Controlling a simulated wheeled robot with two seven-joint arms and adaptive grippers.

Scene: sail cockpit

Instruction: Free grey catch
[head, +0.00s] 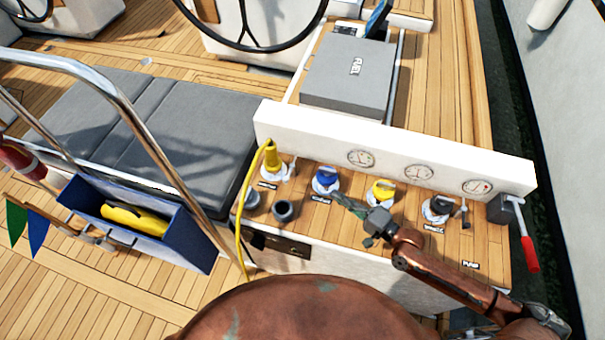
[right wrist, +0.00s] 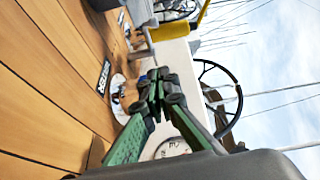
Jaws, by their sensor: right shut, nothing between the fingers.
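A small light-grey lever (head: 292,168), which may be the grey catch, stands beside the yellow plug (head: 271,156) at the left of the wooden console. The plug sits upright on a pale socket and has a yellow cable. My right gripper (head: 343,200) comes in from the right, low over the console, between the blue-topped fitting (head: 326,178) and the yellow-topped one (head: 383,190). It is to the right of the lever and apart from it. In the right wrist view its green fingers (right wrist: 156,88) are together and empty. My left gripper is not in view.
A white gauge panel (head: 390,165) walls the console's back. A dark-topped fitting (head: 437,208) and a red-handled lever (head: 529,253) stand at the right. Dark cups (head: 283,210) stand near the front left. A blue bin (head: 185,236) and a steel rail (head: 150,140) are at the left.

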